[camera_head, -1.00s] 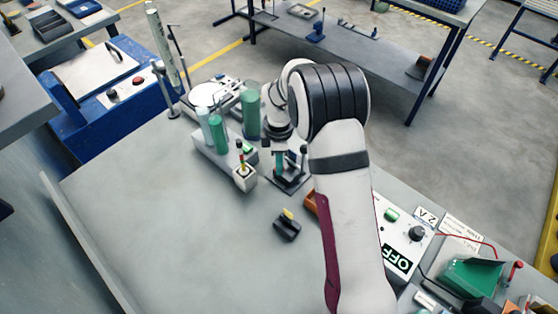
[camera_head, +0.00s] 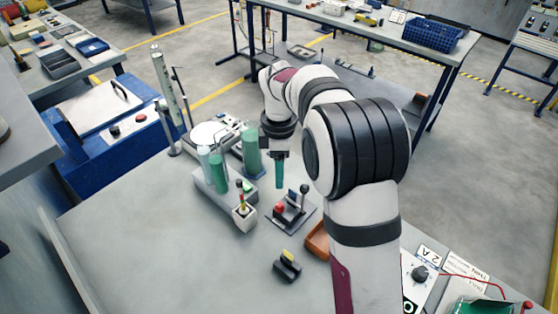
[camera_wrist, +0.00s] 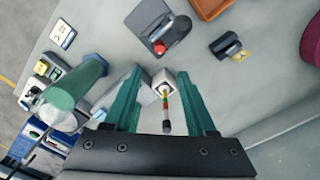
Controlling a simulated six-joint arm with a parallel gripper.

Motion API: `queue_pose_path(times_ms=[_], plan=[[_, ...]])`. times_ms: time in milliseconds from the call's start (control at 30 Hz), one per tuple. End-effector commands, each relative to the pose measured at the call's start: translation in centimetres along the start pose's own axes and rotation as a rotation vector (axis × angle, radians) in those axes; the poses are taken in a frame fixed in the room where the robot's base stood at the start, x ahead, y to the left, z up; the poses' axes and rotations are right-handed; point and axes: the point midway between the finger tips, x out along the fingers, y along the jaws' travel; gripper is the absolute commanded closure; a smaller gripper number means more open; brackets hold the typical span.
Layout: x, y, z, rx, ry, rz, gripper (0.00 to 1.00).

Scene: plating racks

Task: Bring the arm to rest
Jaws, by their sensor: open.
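My gripper (camera_head: 279,172) hangs pointing down above the bench, left of my bent arm, and shows edge-on in the head view. In the wrist view its two teal fingers are spread apart and nothing is held between them; the gripper (camera_wrist: 160,74) is open. Beyond the fingers stands a small white holder block (camera_head: 243,217) with a striped stick (camera_head: 241,202) upright in it. The stick (camera_wrist: 166,112) shows in the gap between the fingers in the wrist view, apart from them.
Green cylinders (camera_head: 251,150) stand left of the gripper. A lever device with a red knob (camera_head: 280,208) and a small black block with a yellow top (camera_head: 287,266) are in front of it. An orange tray (camera_head: 317,241) lies beside my arm. The bench's left front is clear.

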Motion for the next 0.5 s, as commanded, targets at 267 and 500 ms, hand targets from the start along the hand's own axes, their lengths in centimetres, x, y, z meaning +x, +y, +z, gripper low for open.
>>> queue_pose_path(times_ms=[267,500], plan=[[-3.2,0.0,0.0,-0.001,-0.001,0.0,0.44],[-3.2,0.0,0.0,-0.001,-0.001,0.0,0.44]])
